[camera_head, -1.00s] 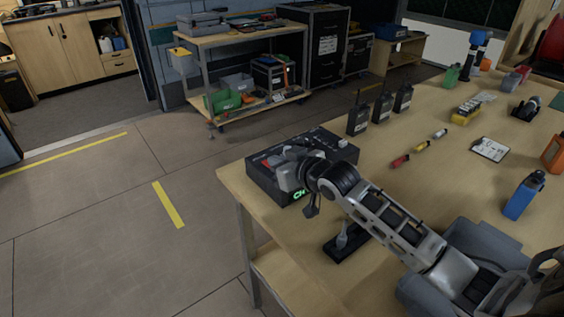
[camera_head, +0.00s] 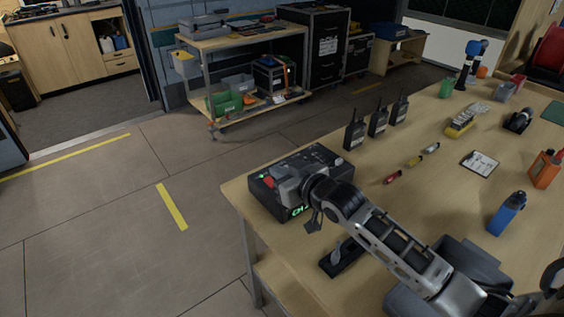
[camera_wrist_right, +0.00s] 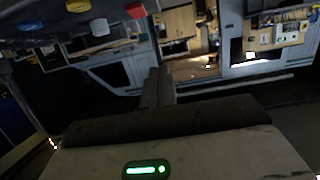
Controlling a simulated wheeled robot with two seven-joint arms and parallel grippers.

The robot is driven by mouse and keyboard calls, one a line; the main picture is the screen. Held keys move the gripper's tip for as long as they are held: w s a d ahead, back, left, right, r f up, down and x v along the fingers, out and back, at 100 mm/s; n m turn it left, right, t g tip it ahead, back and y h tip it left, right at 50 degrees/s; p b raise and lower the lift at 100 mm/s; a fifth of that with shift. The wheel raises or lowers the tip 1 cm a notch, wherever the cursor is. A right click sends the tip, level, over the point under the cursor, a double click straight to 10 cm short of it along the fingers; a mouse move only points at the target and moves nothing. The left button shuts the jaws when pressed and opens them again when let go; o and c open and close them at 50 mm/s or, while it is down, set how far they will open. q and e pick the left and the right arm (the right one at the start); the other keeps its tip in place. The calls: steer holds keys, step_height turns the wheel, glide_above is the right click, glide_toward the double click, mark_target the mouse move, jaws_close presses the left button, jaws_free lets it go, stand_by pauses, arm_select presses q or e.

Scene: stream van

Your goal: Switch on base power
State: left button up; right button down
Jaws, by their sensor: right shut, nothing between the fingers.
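The base unit is a black box (camera_head: 318,160) at the near left corner of the wooden table. It has small controls on top, a green lit display (camera_head: 297,211) on its front and a small green light (camera_head: 262,176) near its back left. A red part (camera_head: 269,183) shows beside my right gripper (camera_head: 284,187), which is over the left part of the box and hides some of its top. In the right wrist view its fingers (camera_wrist_right: 158,88) are together and empty. Red (camera_wrist_right: 136,10), white (camera_wrist_right: 99,27) and yellow (camera_wrist_right: 78,6) controls lie upper left there. My left gripper is out of view.
Several handheld radios (camera_head: 378,120) stand behind the box. A small black stand (camera_head: 343,258) sits near my right forearm. Floor left of the table is clear.

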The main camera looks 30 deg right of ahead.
arm_select(q)
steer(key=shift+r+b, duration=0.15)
steer(key=shift+b, duration=0.4)
arm_select(e)
steer(key=s+a+r, duration=0.4)
steer(key=s+r, duration=0.2)
steer(key=s, duration=0.3)
steer(key=shift+s+a, duration=0.2)
steer(key=shift+s, duration=0.2)
